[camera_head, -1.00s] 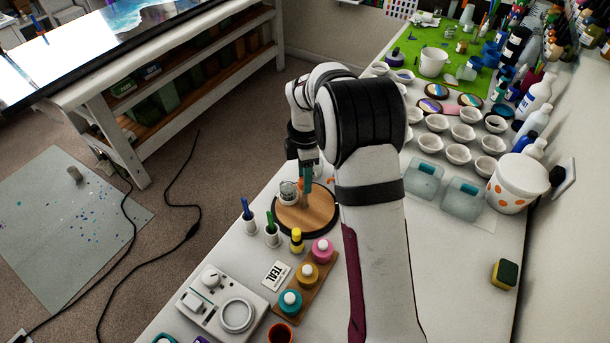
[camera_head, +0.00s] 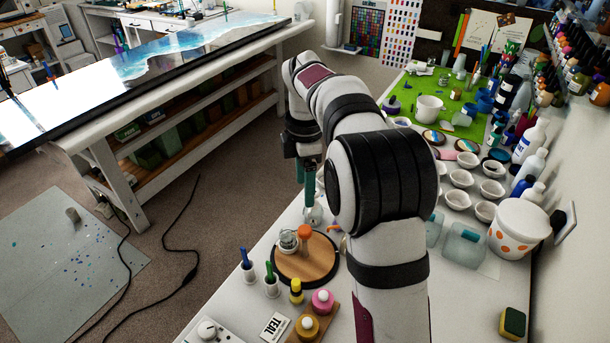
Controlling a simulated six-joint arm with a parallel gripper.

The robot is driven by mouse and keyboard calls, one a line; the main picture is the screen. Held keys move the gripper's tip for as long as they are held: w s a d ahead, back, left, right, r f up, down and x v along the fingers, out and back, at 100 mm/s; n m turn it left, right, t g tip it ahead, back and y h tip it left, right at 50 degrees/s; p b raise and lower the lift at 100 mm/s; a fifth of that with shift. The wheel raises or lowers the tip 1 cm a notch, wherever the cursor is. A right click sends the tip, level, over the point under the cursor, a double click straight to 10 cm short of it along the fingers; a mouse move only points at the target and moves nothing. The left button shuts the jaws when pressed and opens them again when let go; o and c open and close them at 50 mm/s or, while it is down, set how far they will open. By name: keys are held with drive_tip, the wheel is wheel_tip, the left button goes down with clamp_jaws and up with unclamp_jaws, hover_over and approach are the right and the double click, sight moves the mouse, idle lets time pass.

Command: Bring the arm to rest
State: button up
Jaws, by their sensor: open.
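My gripper (camera_head: 305,188) hangs pointing down at the end of my white and black arm, left of the arm's big joint. It is open, with a dark finger and a teal finger showing. It is above and beyond the round wooden board (camera_head: 318,266). I see nothing held between the fingers, though the view is small. A small clear cup (camera_head: 288,240) and an orange-topped piece (camera_head: 304,232) stand on the board. A clear vessel (camera_head: 313,214) shows just below the fingertips; I cannot tell whether they touch. My arm hides part of the bench behind it.
Brush holders, a yellow bottle (camera_head: 296,290) and pigment jars stand in front of the board. White bowls (camera_head: 461,178), a dotted bucket (camera_head: 518,227) and bottles line the right. A green mat (camera_head: 452,92) lies at the back. Open floor (camera_head: 235,190) is on the left.

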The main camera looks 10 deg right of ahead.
wheel_tip(320, 180, up, 2)
drive_tip(key=shift+r, duration=0.2)
drive_tip(key=s+a+r+m+y, duration=0.1)
drive_tip(key=s+a+m, duration=0.1)
drive_tip(key=s+m, duration=0.55)
drive_tip(key=s+a+r+m, duration=0.15)
drive_tip(key=s+m, duration=0.25)
drive_tip(key=s, duration=0.6)
drive_tip(key=s+a+f+m, duration=0.1)
drive_tip(key=s+f+m, duration=0.2)
drive_tip(key=s+m, duration=0.3)
drive_tip(key=s+a+f+m, duration=0.2)
drive_tip(key=s+m, duration=0.4)
drive_tip(key=s, duration=0.3)
drive_tip(key=shift+s+f+y, duration=0.35)
drive_tip(key=shift+f+y, duration=0.05)
drive_tip(key=shift+f, duration=0.5)
drive_tip(key=shift+d, duration=0.1)
